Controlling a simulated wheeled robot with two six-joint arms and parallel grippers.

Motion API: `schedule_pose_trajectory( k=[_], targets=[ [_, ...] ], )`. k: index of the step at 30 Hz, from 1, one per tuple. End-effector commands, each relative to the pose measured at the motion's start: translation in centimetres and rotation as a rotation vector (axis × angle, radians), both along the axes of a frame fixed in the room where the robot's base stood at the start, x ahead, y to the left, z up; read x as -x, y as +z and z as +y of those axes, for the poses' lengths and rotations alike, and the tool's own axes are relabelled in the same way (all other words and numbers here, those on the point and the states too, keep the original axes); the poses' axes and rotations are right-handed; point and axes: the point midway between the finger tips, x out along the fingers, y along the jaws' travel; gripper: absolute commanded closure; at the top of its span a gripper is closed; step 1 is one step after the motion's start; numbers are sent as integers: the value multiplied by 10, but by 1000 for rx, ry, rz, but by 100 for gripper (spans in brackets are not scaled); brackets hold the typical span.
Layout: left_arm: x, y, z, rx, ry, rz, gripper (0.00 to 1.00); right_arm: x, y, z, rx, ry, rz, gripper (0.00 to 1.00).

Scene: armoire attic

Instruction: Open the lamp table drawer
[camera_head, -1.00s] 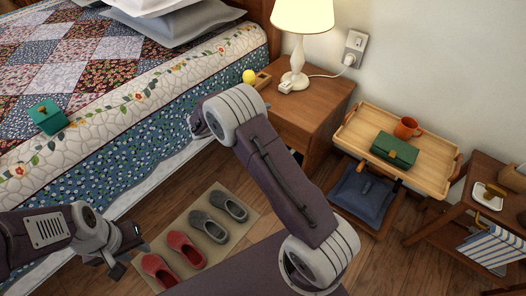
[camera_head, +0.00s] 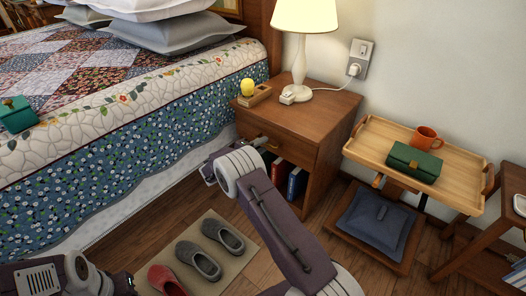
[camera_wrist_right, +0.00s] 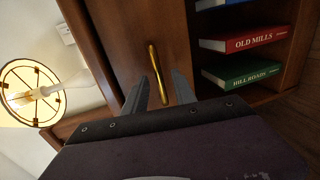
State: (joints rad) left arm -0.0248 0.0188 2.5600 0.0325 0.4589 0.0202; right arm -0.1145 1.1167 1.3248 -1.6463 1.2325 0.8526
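The lamp table (camera_head: 318,108) is brown wood and stands against the wall beside the bed. Its drawer (camera_head: 282,146) looks shut, with a brass handle (camera_head: 260,141) on its front. In the right wrist view the handle (camera_wrist_right: 153,62) is a long brass bar on the drawer front. My right gripper (camera_wrist_right: 160,75) is open, with a finger on each side of the handle's near end. I cannot tell whether they touch it. My left gripper (camera_head: 124,284) is at the bottom left, mostly cut off.
A lamp (camera_head: 299,50) and a wooden holder with a yellow object (camera_head: 248,87) stand on the tabletop. A wooden tray table (camera_head: 440,172) stands to the right. The bed (camera_head: 110,130) is close on the left. Shoes (camera_head: 200,260) lie on a mat.

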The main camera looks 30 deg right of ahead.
Motion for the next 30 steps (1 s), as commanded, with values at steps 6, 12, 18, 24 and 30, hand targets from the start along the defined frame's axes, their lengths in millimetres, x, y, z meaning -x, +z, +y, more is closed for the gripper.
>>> schedule_pose_trajectory(
  k=[6,12,18,24,30],
  targets=[
    [0,-7,0,0,0,0,64,-5,-2,-11,0,1,1,68],
    [0,-6,0,0,0,0,64,-4,-2,-10,0,1,1,79],
    [0,-6,0,0,0,0,64,-4,-2,-10,0,1,1,100],
    [0,-6,0,0,0,0,64,-4,-2,-10,0,1,1,100],
    [0,-6,0,0,0,0,64,-4,-2,-10,0,1,1,100]
  ],
)
